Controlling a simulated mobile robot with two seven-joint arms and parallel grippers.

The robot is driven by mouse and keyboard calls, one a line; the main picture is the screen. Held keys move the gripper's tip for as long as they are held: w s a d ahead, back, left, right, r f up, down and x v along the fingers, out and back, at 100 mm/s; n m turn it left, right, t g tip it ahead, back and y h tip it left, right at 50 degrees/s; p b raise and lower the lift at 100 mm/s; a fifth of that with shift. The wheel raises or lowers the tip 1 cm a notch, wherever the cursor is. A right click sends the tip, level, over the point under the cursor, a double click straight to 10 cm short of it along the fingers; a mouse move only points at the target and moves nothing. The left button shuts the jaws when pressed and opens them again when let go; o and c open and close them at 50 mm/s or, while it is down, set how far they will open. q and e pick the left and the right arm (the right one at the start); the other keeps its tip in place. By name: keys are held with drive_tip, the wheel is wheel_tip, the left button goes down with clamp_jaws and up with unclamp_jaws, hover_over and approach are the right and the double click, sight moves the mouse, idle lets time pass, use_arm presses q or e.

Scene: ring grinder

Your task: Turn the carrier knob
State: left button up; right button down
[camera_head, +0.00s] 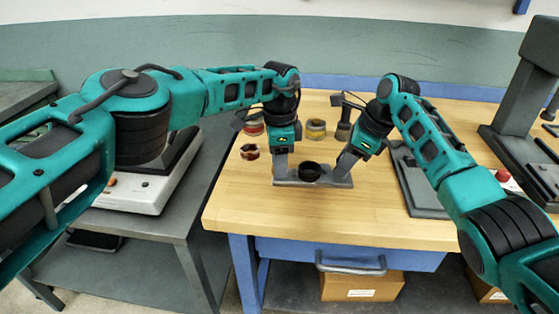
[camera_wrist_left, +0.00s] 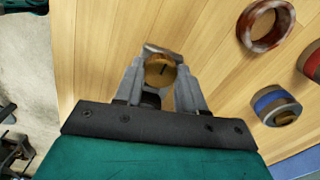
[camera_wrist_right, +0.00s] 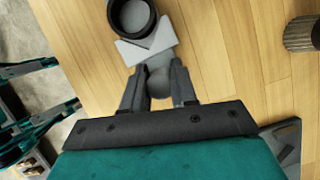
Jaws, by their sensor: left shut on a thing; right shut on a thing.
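The grey carrier (camera_head: 325,184) lies on the wooden table near its front edge, with a black ring (camera_head: 309,172) at its middle. My left gripper (camera_head: 281,172) points down at the carrier's left end. In the left wrist view it is shut on a round brass-coloured knob (camera_wrist_left: 160,71) with a dark line on its face; the head view hides this knob. My right gripper (camera_head: 343,170) comes in tilted at the carrier's right end. In the right wrist view it is shut on a rounded grey part of the carrier (camera_wrist_right: 158,82), beside the V-shaped block and black ring (camera_wrist_right: 133,16).
A dark ribbed cylinder (camera_wrist_right: 301,34) stands farther back. A grey stand (camera_head: 418,180) is at right. The table's front is clear.

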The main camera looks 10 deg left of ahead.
use_arm(q)
drive_tip(key=m, duration=0.4)
drive_tip(key=shift+m, duration=1.9)
drive_tip(key=o, duration=1.1)
wheel_tip(320, 180, up, 12)
drive_tip(key=shift+r, duration=0.1)
drive_tip(key=shift+d, duration=0.1)
